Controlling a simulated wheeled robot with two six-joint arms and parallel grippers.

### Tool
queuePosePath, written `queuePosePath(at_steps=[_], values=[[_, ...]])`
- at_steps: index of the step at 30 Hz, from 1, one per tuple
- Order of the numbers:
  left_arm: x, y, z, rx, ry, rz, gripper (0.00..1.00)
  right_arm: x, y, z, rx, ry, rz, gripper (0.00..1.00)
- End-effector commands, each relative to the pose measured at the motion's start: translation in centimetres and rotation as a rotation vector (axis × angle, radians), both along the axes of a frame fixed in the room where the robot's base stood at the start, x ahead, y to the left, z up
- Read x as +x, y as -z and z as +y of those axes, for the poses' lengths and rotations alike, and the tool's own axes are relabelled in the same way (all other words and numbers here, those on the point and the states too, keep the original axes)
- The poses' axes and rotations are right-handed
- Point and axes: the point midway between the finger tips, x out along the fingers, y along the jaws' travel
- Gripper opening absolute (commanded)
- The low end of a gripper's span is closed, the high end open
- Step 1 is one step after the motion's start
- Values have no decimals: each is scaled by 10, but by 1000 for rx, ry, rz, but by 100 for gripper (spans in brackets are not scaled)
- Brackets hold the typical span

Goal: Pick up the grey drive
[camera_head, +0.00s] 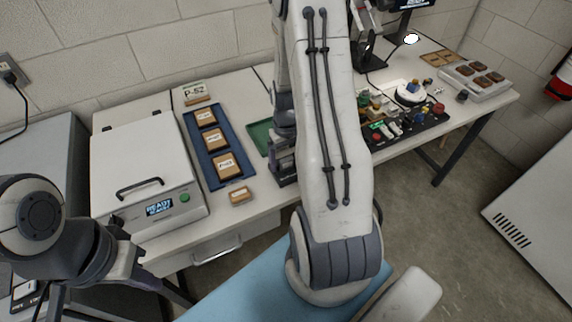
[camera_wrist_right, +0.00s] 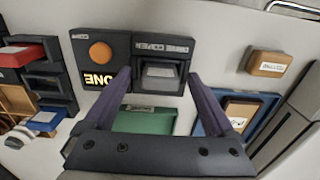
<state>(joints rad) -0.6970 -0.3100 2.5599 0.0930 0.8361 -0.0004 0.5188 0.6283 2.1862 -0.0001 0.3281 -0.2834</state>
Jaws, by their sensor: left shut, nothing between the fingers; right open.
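The grey drive (camera_wrist_right: 160,71) appears as a small grey block in the slot of a dark dock (camera_wrist_right: 148,46) in the right wrist view. My right gripper (camera_wrist_right: 158,76) is open, its two fingers on either side of the drive, apart from each other. Whether they touch it or sit above it I cannot tell. In the head view the dock (camera_head: 284,168) shows in part beside my right arm, which hides the drive and most of the right gripper. My left gripper (camera_head: 146,277) is low at the left, in front of the bench, shut and empty.
A green tray (camera_wrist_right: 140,121) lies beside the dock. A blue tray (camera_head: 222,181) holds wooden-coloured labelled blocks, with a loose block (camera_head: 240,195) in front. A white lidded machine (camera_head: 145,170) stands left; a cluttered black panel (camera_head: 405,128) lies right.

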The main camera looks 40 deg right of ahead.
Motion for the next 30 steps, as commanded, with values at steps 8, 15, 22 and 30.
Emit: queuePosePath(at_steps=[8,15,22,30], values=[[0,0,0,0,0,0,0,0,7,0,-1,0,-2,90],[0,0,0,0,0,0,0,0,6,0,0,0,-1,14],[0,0,0,0,0,0,0,0,6,0,0,0,-1,0],[0,1,0,0,0,0,0,1,-8,-1,-2,0,-5,0]])
